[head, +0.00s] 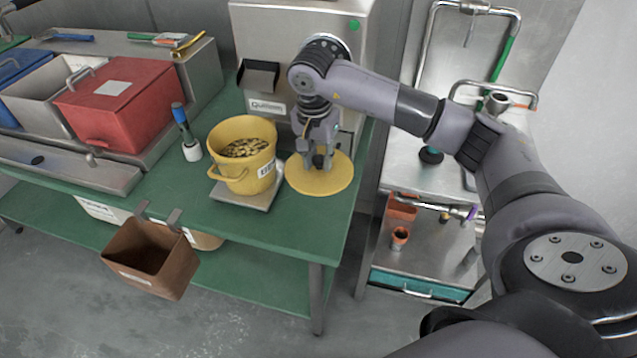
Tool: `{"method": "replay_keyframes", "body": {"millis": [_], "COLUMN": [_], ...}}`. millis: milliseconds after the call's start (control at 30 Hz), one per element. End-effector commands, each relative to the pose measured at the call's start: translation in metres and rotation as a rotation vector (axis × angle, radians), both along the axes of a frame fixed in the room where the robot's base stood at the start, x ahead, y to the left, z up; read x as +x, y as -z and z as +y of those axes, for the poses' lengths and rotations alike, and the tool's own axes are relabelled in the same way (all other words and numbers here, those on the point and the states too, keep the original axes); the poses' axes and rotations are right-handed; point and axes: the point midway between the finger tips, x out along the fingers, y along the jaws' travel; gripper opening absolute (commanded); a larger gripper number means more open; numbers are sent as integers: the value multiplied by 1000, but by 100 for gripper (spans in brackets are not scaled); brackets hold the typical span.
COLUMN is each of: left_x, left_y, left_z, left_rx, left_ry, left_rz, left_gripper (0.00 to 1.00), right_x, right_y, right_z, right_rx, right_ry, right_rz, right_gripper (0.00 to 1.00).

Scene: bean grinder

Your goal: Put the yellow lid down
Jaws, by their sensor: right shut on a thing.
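The yellow lid (331,183) is a flat round disc at the right part of the green table, just right of the yellow bucket. My right gripper (319,163) points down over the lid's middle and is shut on it, probably at a knob that the fingers hide. The lid looks level and very close to the table top; I cannot tell whether it touches. The yellow bucket (243,172) is open, holds beans, and stands on a small scale plate (240,196). My left gripper is not in view.
The grinder (300,30) stands behind the lid. A brush (185,135) stands left of the bucket. Red (120,100) and other bins are at the left. A brown box (150,258) hangs at the table's front edge. A metal sink unit (430,170) is at the right.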

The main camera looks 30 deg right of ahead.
Motion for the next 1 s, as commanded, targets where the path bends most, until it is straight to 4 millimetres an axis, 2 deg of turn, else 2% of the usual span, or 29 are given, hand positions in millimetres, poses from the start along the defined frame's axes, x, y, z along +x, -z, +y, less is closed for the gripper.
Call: {"method": "replay_keyframes", "body": {"millis": [33, 133, 367, 600, 1000], "left_x": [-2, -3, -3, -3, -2], "left_y": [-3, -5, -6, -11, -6], "left_z": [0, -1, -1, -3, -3], "left_rx": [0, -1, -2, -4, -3], "left_ry": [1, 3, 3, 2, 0], "left_rz": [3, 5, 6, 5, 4], "left_gripper": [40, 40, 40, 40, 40], "right_x": [-1, -1, 0, 0, 0], "right_y": [12, 30, 48, 81, 90], "right_z": [1, 1, 1, 1, 1], "right_rx": [1, 1, 1, 1, 1], "right_ry": [-1, -2, -1, -2, -2], "right_rz": [6, 3, 0, 2, -2], "right_gripper": [0, 0, 0, 0, 0]}}
